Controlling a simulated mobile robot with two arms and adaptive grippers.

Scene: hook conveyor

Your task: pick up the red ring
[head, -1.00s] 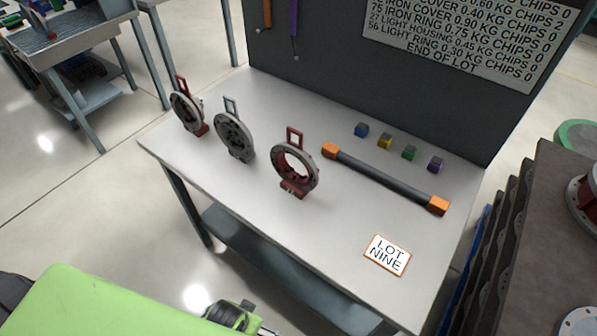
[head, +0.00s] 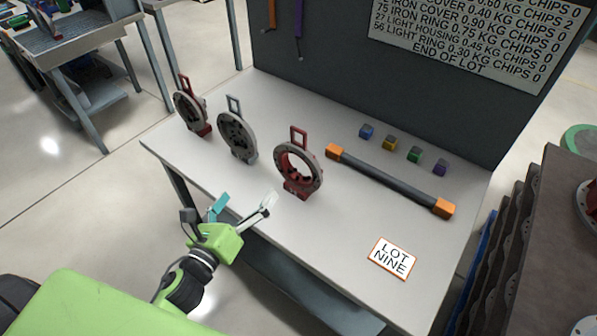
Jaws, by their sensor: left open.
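The red ring (head: 316,178) stands upright on the grey table (head: 345,220), with a red foot below and a square red loop handle on top. Its face is grey and its centre is open. My left gripper (head: 243,205) is open and empty at the table's front edge, to the left of and nearer than the ring, apart from it. My right gripper is not in view.
A grey round part (head: 237,138) and a red-handled round part (head: 189,108) stand left of the ring. A dark bar with orange ends (head: 388,181), several small coloured cubes (head: 390,143) and a LOT NINE card (head: 393,258) lie to the right. A dark panel (head: 330,75) closes the back.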

